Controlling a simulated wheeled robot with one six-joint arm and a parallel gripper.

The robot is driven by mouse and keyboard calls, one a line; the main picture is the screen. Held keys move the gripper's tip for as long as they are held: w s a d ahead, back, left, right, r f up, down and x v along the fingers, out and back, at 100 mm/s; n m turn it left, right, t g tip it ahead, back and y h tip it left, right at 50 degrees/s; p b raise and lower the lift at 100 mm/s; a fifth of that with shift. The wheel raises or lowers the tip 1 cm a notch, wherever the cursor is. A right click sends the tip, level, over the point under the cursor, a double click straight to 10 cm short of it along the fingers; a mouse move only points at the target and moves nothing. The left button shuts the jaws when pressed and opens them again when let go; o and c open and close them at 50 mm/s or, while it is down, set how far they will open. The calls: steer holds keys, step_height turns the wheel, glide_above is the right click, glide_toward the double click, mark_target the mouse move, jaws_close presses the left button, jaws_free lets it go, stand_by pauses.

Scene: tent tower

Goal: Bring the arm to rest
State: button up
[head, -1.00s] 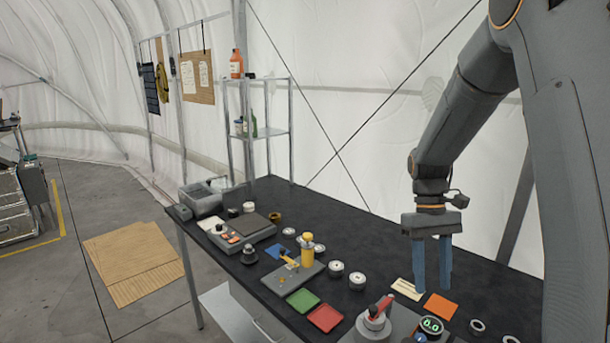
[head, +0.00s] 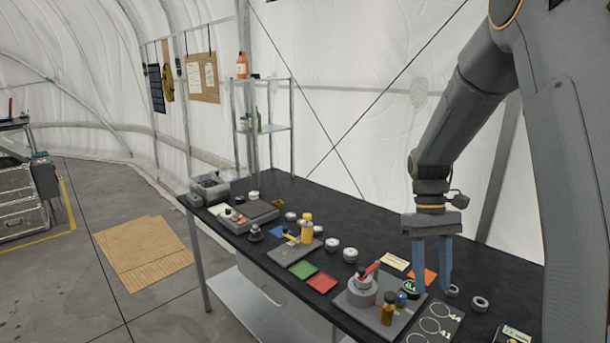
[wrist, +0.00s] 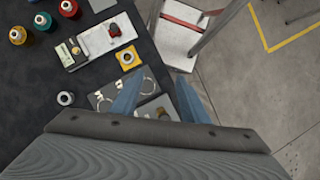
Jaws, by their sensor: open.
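My gripper (head: 432,265) is open and empty in the head view, pointing down over the right part of the black table (head: 350,225). Its two blue fingers stand apart. In the head view they partly cover an orange square (head: 424,277) on the table. The wrist view also shows the two spread fingers (wrist: 160,98) with nothing between them in their grip, above the table edge. My arm is bent with the gripper hanging below it.
A grey fixture with a red handle (head: 367,272) and a board with rings (head: 433,320) lie near the gripper. Green (head: 302,269) and red (head: 321,283) squares lie left of them. In the wrist view a red-and-white step stool (wrist: 183,30) stands beside the table.

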steer(key=s+a+f+m+t+b, duration=0.1)
steer(key=s+a+f+t+b, duration=0.2)
steer(key=f+b, duration=0.3)
steer(key=s+a+f+m+t+b, duration=0.1)
steer(key=s+a+f+t+b, duration=0.2)
steer(key=s+a+f+b, duration=0.3)
steer(key=shift+f, duration=0.6)
stand_by(0.6)
